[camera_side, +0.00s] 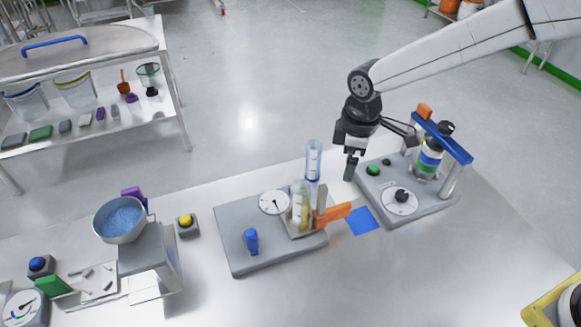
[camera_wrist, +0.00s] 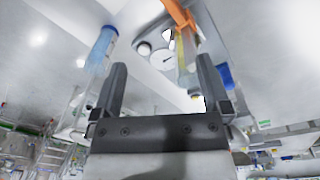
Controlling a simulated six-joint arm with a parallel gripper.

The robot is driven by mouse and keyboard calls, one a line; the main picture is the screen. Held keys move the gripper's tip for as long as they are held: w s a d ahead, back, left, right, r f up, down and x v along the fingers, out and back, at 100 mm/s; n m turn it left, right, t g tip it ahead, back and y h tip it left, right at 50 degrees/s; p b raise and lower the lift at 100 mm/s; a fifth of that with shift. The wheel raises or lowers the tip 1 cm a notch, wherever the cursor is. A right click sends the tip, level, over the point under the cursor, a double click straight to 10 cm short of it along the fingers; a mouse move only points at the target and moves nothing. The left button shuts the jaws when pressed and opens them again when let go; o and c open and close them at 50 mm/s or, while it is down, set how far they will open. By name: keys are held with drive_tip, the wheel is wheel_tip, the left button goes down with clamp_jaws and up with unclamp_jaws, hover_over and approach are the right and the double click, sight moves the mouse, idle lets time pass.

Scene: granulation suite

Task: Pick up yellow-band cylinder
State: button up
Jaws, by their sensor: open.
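The yellow-band cylinder (camera_side: 300,207) is clear and upright, seated on the grey tapping device (camera_side: 240,262) beside an orange lever (camera_side: 333,213). It also shows in the wrist view (camera_wrist: 186,62), beyond the fingertips and nearer the right finger. A clear blue-band cylinder (camera_side: 313,162) stands just behind it, and shows at upper left in the wrist view (camera_wrist: 101,48). My gripper (camera_side: 350,168) is open and empty, to the right of both cylinders in the side view. In the wrist view its fingers (camera_wrist: 160,75) are spread apart, with no object held between them.
A blue square (camera_side: 362,221) lies on the table right of the lever. A second grey device with a blue frame (camera_side: 442,136) stands to the right. A blue knob (camera_side: 251,240) rises from the tapping device's front. A bowl of blue granules (camera_side: 120,221) stands at left.

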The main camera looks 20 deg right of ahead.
sight(301, 181)
drive_tip(key=shift+w+a+f+n+g, duration=0.2)
drive_tip(key=shift+a+f+n, duration=0.55)
drive_tip(key=shift+a, duration=0.85)
drive_tip(key=shift+w+a+f+n+g, duration=0.1)
drive_tip(key=shift+w+a+f+n, duration=0.25)
drive_tip(key=shift+a+f+n, duration=0.9)
drive_tip(key=shift+w+a+f+n+g, duration=0.1)
drive_tip(key=shift+w+a+f+n, duration=0.2)
drive_tip(key=shift+a, duration=1.7)
drive_tip(key=shift+d+f, duration=0.1)
drive_tip(key=shift+f, duration=2.45)
clamp_jaws()
